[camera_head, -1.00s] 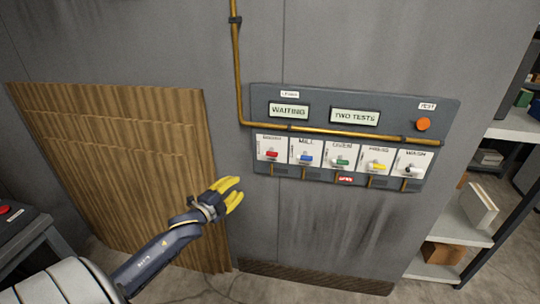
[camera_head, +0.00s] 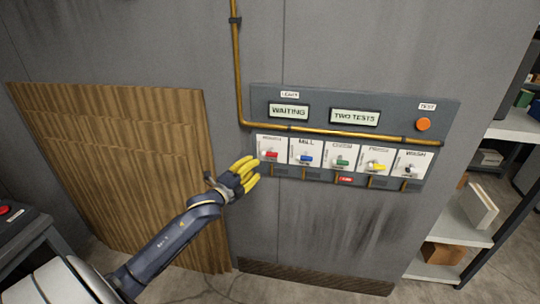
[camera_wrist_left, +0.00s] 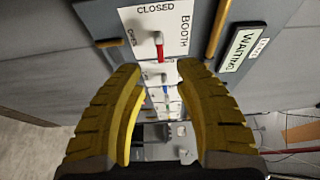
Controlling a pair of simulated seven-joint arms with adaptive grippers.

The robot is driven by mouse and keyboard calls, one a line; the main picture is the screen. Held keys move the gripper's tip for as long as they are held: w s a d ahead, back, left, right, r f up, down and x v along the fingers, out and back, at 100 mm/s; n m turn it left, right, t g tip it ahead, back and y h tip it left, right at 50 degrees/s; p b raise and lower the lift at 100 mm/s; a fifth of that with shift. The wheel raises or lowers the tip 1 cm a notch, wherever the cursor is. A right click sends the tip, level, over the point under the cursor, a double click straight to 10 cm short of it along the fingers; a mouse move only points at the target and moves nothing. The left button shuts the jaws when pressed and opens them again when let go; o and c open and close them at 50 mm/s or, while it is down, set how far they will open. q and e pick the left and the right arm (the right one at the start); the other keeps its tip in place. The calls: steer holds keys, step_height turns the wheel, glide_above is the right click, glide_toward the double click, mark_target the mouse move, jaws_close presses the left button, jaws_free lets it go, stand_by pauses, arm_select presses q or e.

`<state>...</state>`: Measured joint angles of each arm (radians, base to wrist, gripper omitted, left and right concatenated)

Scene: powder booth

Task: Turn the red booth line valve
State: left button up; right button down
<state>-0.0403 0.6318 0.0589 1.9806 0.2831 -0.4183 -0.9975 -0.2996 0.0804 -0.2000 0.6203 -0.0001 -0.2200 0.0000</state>
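The red valve (camera_head: 271,155) is the leftmost in a row of valves on the grey wall panel. Its white plate reads "BOOTH" in the left wrist view, with "CLOSED" and "OPEN" marks, and its red handle (camera_wrist_left: 160,52) shows just beyond the fingertips. My left gripper (camera_head: 254,171) has yellow fingers and is at the lower left of the red valve. In the left wrist view the fingers (camera_wrist_left: 156,72) are spread, with nothing held between them; the handle appears beyond the gap, apart from both fingers. My right gripper is not in view.
Blue (camera_head: 305,158), green (camera_head: 341,162), yellow (camera_head: 377,166) and black-handled (camera_head: 408,170) valves continue to the right. A brass pipe (camera_head: 340,133) runs above them. Displays read "WAITING" (camera_head: 289,111) and "TWO TESTS" (camera_head: 354,117). An orange button (camera_head: 423,124) is at the right.

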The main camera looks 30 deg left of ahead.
mark_target(270, 153)
arm_select(q)
steer(key=w, duration=1)
steer(key=shift+w+d, duration=0.2)
steer(key=shift+w, duration=0.15)
steer(key=shift+c, duration=0.2)
jaws_close()
